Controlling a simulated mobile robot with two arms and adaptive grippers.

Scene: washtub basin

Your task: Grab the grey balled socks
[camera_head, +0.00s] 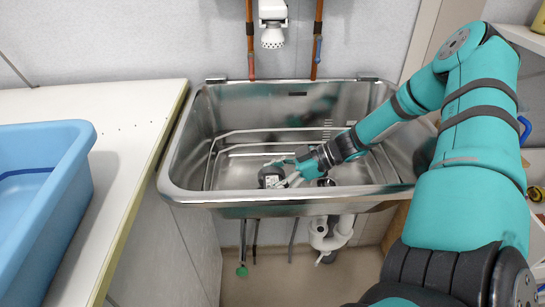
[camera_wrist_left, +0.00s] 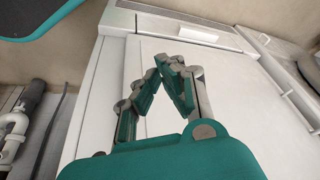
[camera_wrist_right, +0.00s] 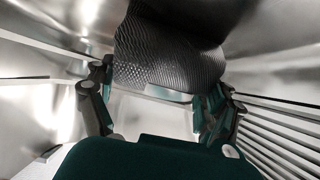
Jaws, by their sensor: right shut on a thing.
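The grey balled socks (camera_wrist_right: 170,55) show in the right wrist view as a dark grey, ribbed-looking bundle between the fingers of my right gripper (camera_wrist_right: 160,98). In the head view the dark socks (camera_head: 270,178) are small and partly hidden, at the tip of my right gripper (camera_head: 286,172), low inside the metal basin (camera_head: 300,200). My right gripper is shut on them. My left gripper (camera_wrist_left: 172,64) shows only in the left wrist view, with its fingertips together and nothing between them, in front of a white cabinet.
A blue tub (camera_head: 40,190) stands on the white counter (camera_head: 135,125) left of the basin. A white tap head (camera_head: 272,38) and copper pipes are on the wall above. A white drain pipe (camera_head: 328,232) hangs below the basin. Shelves (camera_head: 522,38) stand at the right.

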